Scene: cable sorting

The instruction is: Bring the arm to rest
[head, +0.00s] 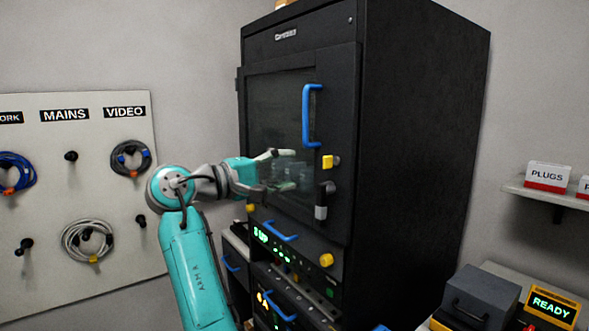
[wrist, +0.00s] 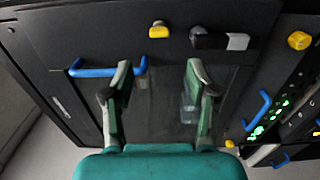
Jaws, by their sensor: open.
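My gripper (head: 277,170) is in front of the glazed door of a tall black cabinet (head: 420,130). Its two fingers are spread apart with nothing between them, as the wrist view also shows (wrist: 159,75). The door looks shut. It has a blue handle (head: 306,116), also seen in the wrist view (wrist: 97,71). My teal arm is raised and bent, reaching right toward the door. I cannot tell whether the fingers touch the glass.
A yellow knob (head: 328,162) and a black-and-white latch (head: 321,207) sit on the cabinet front. Below are units with blue handles (head: 281,231). A pegboard (head: 112,230) with coiled cables hangs left. A grey box (head: 480,300) and READY display (head: 553,306) stand right.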

